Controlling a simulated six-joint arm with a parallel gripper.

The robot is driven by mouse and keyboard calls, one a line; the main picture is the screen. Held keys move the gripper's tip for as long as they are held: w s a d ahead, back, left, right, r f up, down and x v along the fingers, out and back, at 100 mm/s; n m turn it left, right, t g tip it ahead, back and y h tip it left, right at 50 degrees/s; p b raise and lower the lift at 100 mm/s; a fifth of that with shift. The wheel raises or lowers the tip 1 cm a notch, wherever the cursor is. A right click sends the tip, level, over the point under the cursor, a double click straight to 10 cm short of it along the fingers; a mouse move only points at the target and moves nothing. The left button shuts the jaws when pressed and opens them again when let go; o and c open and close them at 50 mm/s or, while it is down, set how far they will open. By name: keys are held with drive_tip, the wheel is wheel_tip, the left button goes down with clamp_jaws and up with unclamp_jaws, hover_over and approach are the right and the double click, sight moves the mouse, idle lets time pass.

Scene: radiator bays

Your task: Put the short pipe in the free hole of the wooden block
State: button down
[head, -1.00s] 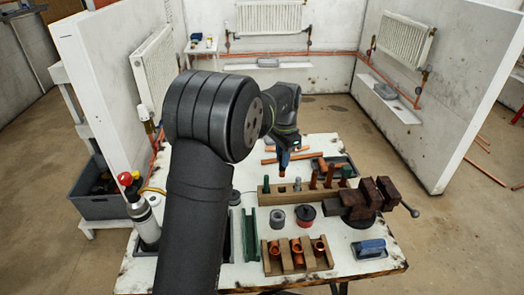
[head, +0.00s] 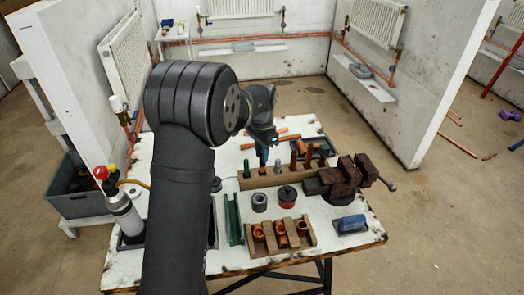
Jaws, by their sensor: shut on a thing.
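The wooden block (head: 272,181) stands across the middle of the white table. A green piece (head: 246,169), a short grey piece (head: 278,165) and several copper-coloured pipes (head: 293,160) stand upright in it. My gripper (head: 263,161) points down just above the block's left part, between the green piece and the grey one. It is shut on the short pipe, but the fingers are small and dark, and the pipe is hard to make out. I cannot tell whether the pipe's lower end is in the hole.
A dark red vice (head: 347,173) stands right of the block. In front are a grey ring (head: 259,202), a red-and-black tin (head: 287,197), a green channel (head: 233,219) and a wooden rack (head: 262,249) of copper fittings. Loose copper pipes (head: 288,138) lie behind the block.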

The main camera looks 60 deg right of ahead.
sight(262, 170)
drive_tip(key=shift+f, duration=0.25)
drive_tip(key=shift+f, duration=0.4)
drive_tip(key=shift+f, duration=0.15)
idle(0.4)
drive_tip(key=shift+f, duration=1.3)
drive_tip(key=shift+f, duration=0.45)
